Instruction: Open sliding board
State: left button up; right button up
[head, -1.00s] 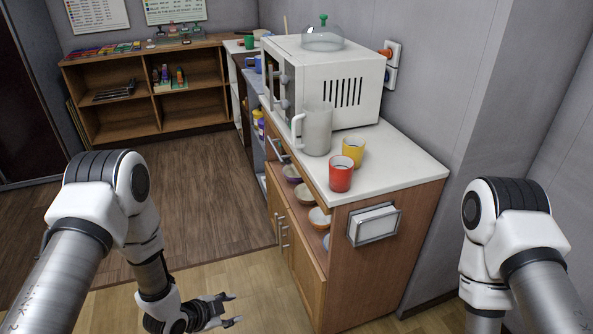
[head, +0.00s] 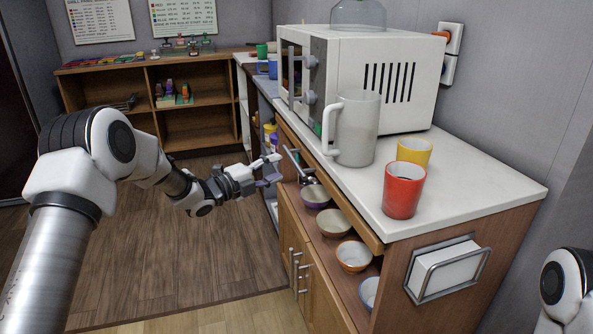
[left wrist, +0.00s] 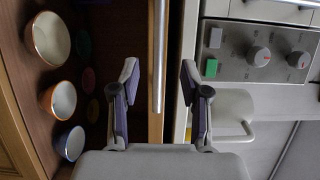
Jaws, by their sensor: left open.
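The sliding board (head: 326,191) is a wooden strip under the white countertop, with a metal bar handle (head: 293,160) on its front; it looks pushed in. In the left wrist view the handle (left wrist: 159,50) runs up the picture, in front of the board's wooden edge (left wrist: 154,129). My left gripper (head: 274,170) is open and empty, facing the board's front close to the handle. In the left wrist view its fingers (left wrist: 158,77) lie on either side of the bar; I cannot tell whether the bar is between them in depth. My right gripper is out of view.
A red cup (head: 403,190), a yellow cup (head: 414,152) and a grey pitcher (head: 355,130) stand on the countertop (head: 470,190) before a microwave (head: 395,85). Bowls (head: 333,223) sit on the open shelf below the board. The floor (head: 190,245) left of the cabinet is clear.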

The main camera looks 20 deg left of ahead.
aim_at(292, 161)
pick_arm(q)
jog(key=x, duration=0.7)
jog(key=shift+w+f+b, duration=0.1)
jog(key=shift+w+b, duration=0.05)
jog(key=shift+b, duration=0.25)
grip_shut()
